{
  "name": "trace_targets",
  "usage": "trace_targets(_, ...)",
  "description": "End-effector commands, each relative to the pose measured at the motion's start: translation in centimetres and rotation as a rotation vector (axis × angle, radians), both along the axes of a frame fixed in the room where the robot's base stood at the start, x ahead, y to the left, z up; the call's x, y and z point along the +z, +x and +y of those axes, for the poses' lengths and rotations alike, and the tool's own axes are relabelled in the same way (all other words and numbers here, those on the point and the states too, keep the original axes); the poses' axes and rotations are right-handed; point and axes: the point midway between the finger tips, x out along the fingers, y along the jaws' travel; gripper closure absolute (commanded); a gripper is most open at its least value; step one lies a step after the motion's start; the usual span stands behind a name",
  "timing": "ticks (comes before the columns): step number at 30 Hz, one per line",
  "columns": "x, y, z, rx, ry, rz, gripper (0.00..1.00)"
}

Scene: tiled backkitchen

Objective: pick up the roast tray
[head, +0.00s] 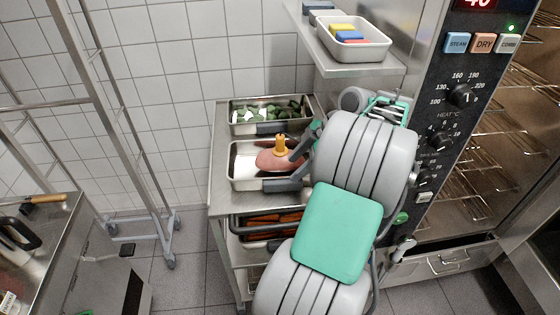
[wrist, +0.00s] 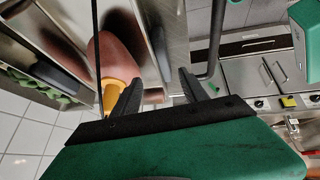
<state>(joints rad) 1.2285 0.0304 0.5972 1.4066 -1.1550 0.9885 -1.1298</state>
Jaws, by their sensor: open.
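The roast tray (head: 243,164) is a steel pan on the metal stand, in the middle of the head view. A pinkish roast (head: 268,162) lies in it with a yellow-orange knob-like piece (head: 280,146) on top. A dark grey handle (head: 276,186) is on its near side. My gripper (head: 294,167) is open at the tray's right near side, its fingers close to the rim and handle. In the wrist view my two dark fingers (wrist: 157,82) stand apart, with the tray's edge between or just beyond them. I cannot tell whether they touch it. The roast (wrist: 116,58) shows at the upper left.
A tray of green vegetables (head: 262,113) sits behind the roast tray. A tray of orange food (head: 262,232) is below at the front. A shelf (head: 370,67) with a bin of coloured blocks is above right. The oven (head: 470,150) stands at the right, a wheeled rack (head: 130,150) at the left.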

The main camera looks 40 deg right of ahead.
Motion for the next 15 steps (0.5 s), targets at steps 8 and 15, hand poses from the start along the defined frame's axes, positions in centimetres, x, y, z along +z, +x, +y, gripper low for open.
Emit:
trace_targets(8, -3.3, 1.1, 1.2, 0.01, -0.003, -0.007, 0.49)
trace_targets(15, -6.8, 2.5, 2.9, 0.01, -0.003, -0.005, 0.49)
